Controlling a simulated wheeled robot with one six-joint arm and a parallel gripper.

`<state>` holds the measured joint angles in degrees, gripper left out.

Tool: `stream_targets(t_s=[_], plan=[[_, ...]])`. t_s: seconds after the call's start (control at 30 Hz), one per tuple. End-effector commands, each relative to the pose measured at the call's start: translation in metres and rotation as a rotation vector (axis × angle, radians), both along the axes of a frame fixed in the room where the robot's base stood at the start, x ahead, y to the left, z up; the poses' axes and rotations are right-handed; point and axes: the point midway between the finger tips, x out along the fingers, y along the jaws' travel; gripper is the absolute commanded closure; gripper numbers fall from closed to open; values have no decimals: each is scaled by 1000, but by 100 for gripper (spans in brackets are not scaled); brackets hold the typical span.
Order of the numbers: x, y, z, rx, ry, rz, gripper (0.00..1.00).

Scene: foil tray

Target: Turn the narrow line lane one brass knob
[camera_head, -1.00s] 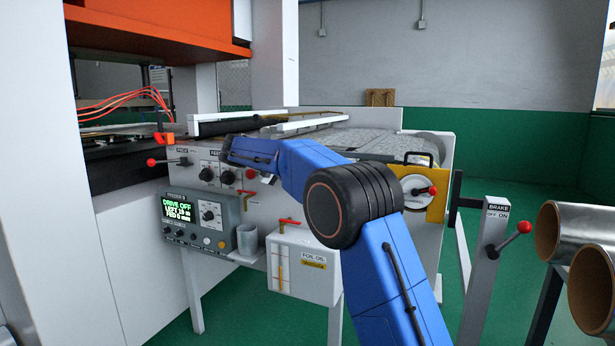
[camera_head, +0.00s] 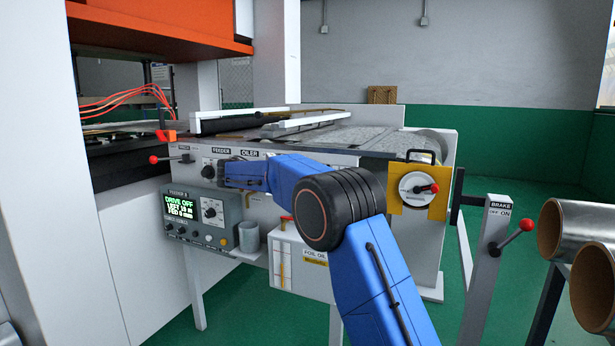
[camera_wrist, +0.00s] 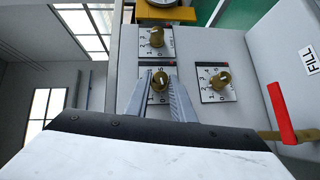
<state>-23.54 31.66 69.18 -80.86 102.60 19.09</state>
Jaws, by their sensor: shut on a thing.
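In the wrist view a brass knob (camera_wrist: 159,80) with a pale pointer mark stands on a small white numbered dial plate. My gripper (camera_wrist: 160,82) has one finger on each side of this knob and is shut on it. A second brass knob (camera_wrist: 156,39) on its own plate is above it in the picture, and a third (camera_wrist: 221,79) is to its right. I cannot read lane names on these plates. In the head view my blue arm hides the fingers and the brass knobs, in front of the grey machine panel (camera_head: 350,163) marked FEEDER and OILER.
In the wrist view a red lever (camera_wrist: 281,113) is close on the right. In the head view the foil oil box (camera_head: 312,266), a grey cup (camera_head: 249,237) and the feeder control box (camera_head: 205,215) are below my arm. A brake lever (camera_head: 518,234) and foil rolls are on the right.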

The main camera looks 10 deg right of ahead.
Motion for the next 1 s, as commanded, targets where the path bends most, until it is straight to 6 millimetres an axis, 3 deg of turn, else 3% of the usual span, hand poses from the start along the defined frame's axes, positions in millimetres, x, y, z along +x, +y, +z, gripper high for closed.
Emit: stream_targets(t_s=[0.23, 0.27, 0.33, 0.73, 1.0], plan=[[0, 0, 0, 1, 0, 1, 100], [0, 0, 0, 1, 0, 1, 73], [0, 0, 0, 1, 0, 1, 60], [-1, 6, 0, 1, -1, 1, 60], [-7, 49, 5, 2, -1, 3, 60]])
